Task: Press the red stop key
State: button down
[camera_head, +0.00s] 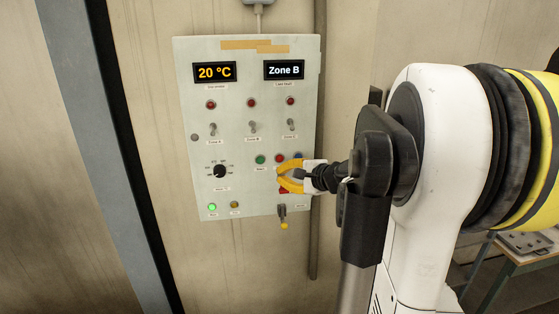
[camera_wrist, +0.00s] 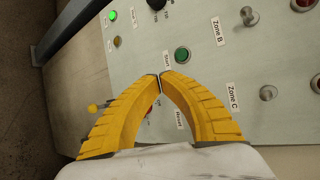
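The pale control panel (camera_head: 235,135) is fixed upright to the wall. Its red stop key (camera_head: 279,158) sits in a row between a green key (camera_head: 260,159) and a blue key (camera_head: 297,156). My gripper (camera_head: 279,175) is in front of the panel, just below this row in the head view. In the wrist view its yellow fingers (camera_wrist: 160,77) meet at the tips, with nothing seen between them. The green key (camera_wrist: 182,55) shows beside the tips; the fingers hide the red key there. I cannot tell whether the tips touch the panel.
Toggle switches (camera_head: 252,127) and red lamps (camera_head: 251,103) are above the keys. A black dial (camera_head: 220,171) is to the left. A red part (camera_head: 284,190) and a yellow-tipped lever (camera_head: 284,225) lie below my gripper. A conduit (camera_head: 317,240) runs along the panel's right side.

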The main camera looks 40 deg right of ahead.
aim_at(272, 165)
jog(key=shift+w+d+b, duration=0.1)
jog(key=shift+w+d, duration=0.35)
jog(key=shift+w, duration=0.3)
jog(key=shift+w+d+b, duration=0.1)
jog(key=shift+w+d, duration=0.35)
jog(key=shift+w, duration=0.3)
jog(key=shift+w+d+b, duration=0.1)
jog(key=shift+w+d, duration=0.35)
jog(key=shift+w, duration=0.3)
jog(key=shift+w+d, duration=0.2)
jog(key=shift+w, duration=0.15)
jog(key=shift+w+d+b, duration=0.2)
jog(key=shift+w+b, duration=0.1)
jog(key=shift+b, duration=0.05)
dwell(0.4)
dwell(0.3)
jog(key=shift+s+a, duration=0.4)
jog(key=shift+s, duration=0.25)
jog(key=shift+s, duration=0.1)
jog(key=s+a, duration=0.1)
jog(key=s, duration=0.1)
jog(key=s+a, duration=0.1)
jog(key=s, duration=0.1)
jog(key=shift+a, duration=0.3)
